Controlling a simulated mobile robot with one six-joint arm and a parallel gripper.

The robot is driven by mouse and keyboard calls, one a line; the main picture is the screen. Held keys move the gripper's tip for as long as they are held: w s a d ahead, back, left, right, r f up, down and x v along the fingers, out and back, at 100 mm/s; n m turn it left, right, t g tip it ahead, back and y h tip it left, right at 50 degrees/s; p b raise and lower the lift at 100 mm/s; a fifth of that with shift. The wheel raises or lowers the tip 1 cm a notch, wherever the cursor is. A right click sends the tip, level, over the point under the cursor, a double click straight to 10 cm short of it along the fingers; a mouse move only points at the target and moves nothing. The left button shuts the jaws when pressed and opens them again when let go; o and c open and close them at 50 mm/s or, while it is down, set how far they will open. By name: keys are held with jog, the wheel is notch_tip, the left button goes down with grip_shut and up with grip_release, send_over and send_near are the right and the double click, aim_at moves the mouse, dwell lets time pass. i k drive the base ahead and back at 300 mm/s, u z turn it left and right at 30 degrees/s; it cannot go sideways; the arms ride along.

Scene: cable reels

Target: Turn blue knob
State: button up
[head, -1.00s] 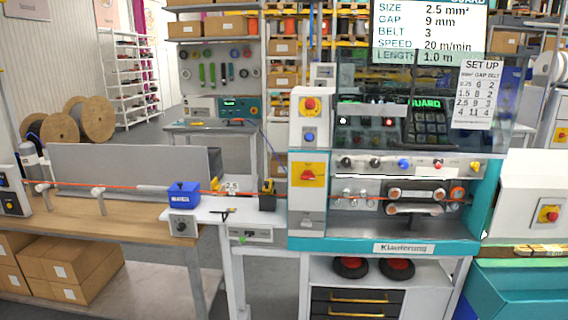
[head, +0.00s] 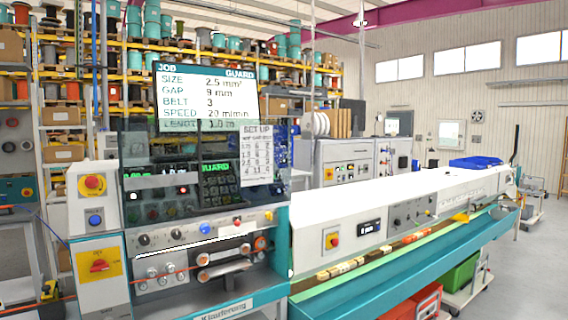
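A small blue knob (head: 205,228) sits on the grey control strip (head: 221,229) across the front of the machine, in the head view. Dark knobs (head: 145,239) are to its left, and a red one (head: 237,222) and a yellow one (head: 268,216) to its right. The blue knob's pointer direction is too small to tell. A separate round blue button (head: 95,219) is on the white box at the machine's left, below a red knob on yellow (head: 92,184). My gripper is not in view.
A clear guard (head: 135,150) covers the keypad above the strip. Rollers (head: 224,254) lie below the strip. A long white and teal conveyor unit (head: 400,214) extends to the right. Free grey floor (head: 520,270) shows at the lower right.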

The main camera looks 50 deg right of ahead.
aim_at(205, 228)
jog(key=u, duration=1.55)
jog(key=k, duration=0.1)
jog(key=z, duration=3)
jog(key=k, duration=0.9)
jog(key=u, duration=0.2)
jog(key=i, duration=0.7)
jog(key=z, duration=0.05)
